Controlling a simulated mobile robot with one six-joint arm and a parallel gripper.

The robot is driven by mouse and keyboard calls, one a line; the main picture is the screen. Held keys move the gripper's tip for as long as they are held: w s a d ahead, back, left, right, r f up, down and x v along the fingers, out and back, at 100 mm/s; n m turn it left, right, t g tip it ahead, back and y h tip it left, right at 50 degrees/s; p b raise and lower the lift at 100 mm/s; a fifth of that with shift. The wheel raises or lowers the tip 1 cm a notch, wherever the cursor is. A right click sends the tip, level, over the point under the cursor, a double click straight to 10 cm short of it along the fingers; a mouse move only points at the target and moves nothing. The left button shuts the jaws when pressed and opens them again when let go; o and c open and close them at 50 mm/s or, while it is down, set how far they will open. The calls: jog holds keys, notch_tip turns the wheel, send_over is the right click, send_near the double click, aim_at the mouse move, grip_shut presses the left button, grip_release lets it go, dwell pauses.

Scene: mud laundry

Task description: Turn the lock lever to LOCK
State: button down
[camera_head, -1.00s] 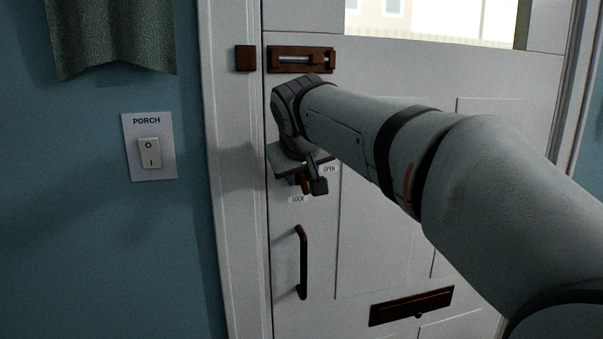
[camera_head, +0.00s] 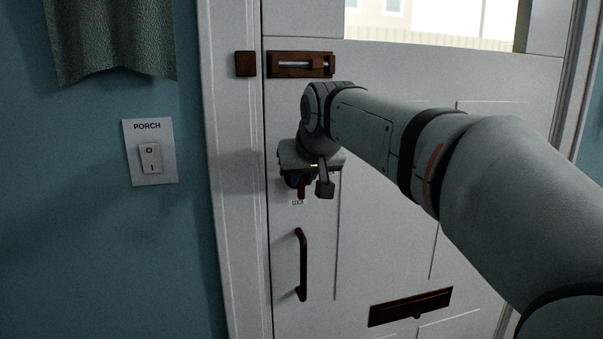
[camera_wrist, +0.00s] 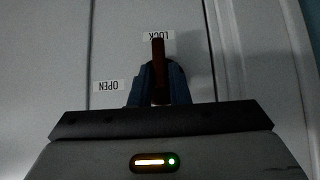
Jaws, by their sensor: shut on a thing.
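The lock lever (camera_head: 302,189) is a small reddish-brown bar on the white door, partly hidden by my gripper (camera_head: 298,182) in the head view. It points down toward the LOCK label (camera_head: 298,203). In the wrist view, the lever (camera_wrist: 159,65) stands between the blue fingers of my gripper (camera_wrist: 160,88), and its tip reaches the upside-down LOCK label (camera_wrist: 158,35). The OPEN label (camera_wrist: 108,86) lies off to the left there. My gripper is shut on the lever. The lever's pivot is hidden behind the gripper.
A brown bolt (camera_head: 301,65) is above my wrist. A curved door handle (camera_head: 302,264) is below the lock, and a mail slot (camera_head: 410,306) is lower right. A porch switch (camera_head: 150,158) is on the blue wall at left.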

dwell(0.3)
jog(key=c, duration=1.4)
grip_release()
jog(key=shift+c, duration=0.2)
jog(key=shift+r, duration=0.1)
jog(key=p+v, duration=0.1)
jog(key=v, duration=0.6)
jog(key=shift+s+r, duration=0.15)
jog(key=shift+s, duration=0.15)
jog(key=shift+d, duration=0.15)
